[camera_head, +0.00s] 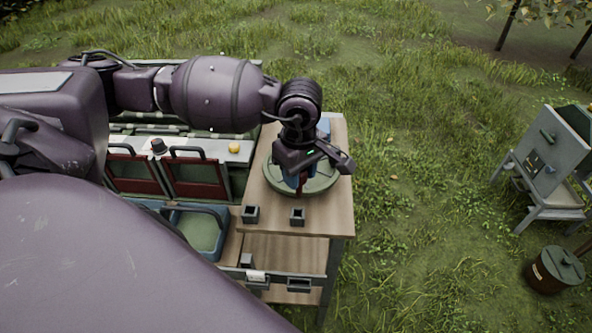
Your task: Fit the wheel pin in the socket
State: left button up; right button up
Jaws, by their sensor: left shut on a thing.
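My left gripper (315,158) hangs over the right part of the wooden table (335,212), pointing down. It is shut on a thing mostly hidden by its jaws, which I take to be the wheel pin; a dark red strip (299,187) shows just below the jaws. Under the gripper is a round green disc (325,184) on the table top. The gripper hides the disc's middle, so I cannot tell whether the held thing touches it or where a socket is. A bit of blue (323,126) shows behind the gripper. My right gripper is not in view.
Two small dark square holders (250,214) (297,216) stand at the table's front edge. Left are a blue bin (196,232), red-and-green panels (192,174) and a yellow fruit (234,148). A grey stand (545,160) and a lidded barrel (556,270) stand on grass at right.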

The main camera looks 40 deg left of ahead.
aim_at(298, 196)
pick_arm(q)
jog(key=shift+s+a+f, duration=0.15)
jog(key=shift+f, duration=0.35)
jog(key=shift+f+b, duration=0.45)
jog(key=shift+f, duration=0.5)
jog(key=shift+f+b, duration=0.75)
jog(key=shift+f, duration=0.2)
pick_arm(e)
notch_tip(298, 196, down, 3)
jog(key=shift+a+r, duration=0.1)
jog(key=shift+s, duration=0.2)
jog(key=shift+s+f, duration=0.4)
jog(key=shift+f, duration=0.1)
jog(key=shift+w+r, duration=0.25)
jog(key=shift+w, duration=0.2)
